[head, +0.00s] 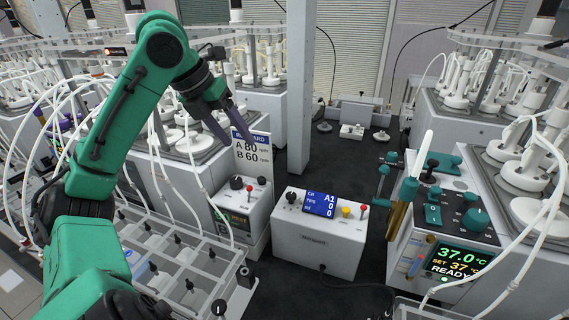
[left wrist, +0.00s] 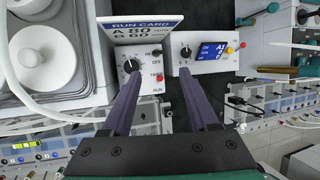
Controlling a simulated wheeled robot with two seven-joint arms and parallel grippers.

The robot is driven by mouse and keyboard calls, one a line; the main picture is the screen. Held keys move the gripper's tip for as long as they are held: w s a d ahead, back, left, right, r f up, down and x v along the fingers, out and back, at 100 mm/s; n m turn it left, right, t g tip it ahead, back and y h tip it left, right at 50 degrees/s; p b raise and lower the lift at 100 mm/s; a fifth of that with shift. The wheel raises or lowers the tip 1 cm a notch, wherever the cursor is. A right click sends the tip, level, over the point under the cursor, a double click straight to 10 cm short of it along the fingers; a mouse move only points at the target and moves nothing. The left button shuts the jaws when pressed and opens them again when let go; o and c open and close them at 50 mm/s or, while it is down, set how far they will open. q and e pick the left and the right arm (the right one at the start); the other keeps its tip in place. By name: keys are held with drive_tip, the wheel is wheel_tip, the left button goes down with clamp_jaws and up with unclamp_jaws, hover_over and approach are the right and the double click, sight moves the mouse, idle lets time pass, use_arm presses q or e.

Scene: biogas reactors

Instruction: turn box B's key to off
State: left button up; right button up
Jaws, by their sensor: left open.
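My left gripper (head: 226,122) is open and empty, above and in front of the run card (head: 252,155), which reads A 80 rpm and B 60 rpm. Below the card is a white control box (head: 238,222) with a black knob and a red-tipped lever. In the left wrist view, my left gripper's (left wrist: 161,76) two purple fingers point toward this box. The box has a dial (left wrist: 130,66), a small black key-like switch (left wrist: 157,52) by ON/OFF lettering, and a red lever (left wrist: 159,77) near RUN. I cannot read a box letter or the switch's exact position.
A second white box (head: 318,245) with a blue display (head: 320,204) stands to the right. A clear rack (head: 185,270) lies below my left arm. A heater unit (head: 450,240) showing 37.0°C stands at right. A grey post (head: 300,90) rises behind the boxes.

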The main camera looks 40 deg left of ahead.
sight(260, 179)
use_arm(q)
drive_tip(key=x, duration=0.8)
drive_tip(key=p+x, duration=0.1)
drive_tip(key=x, duration=0.3)
drive_tip(key=shift+s+a+f, duration=0.1)
drive_tip(key=shift+s+f, duration=0.25)
drive_tip(key=shift+f, duration=0.4)
clamp_jaws()
use_arm(e)
drive_tip(key=s, duration=0.1)
drive_tip(key=s+r, duration=0.1)
drive_tip(key=s, duration=0.1)
drive_tip(key=shift+a, duration=0.1)
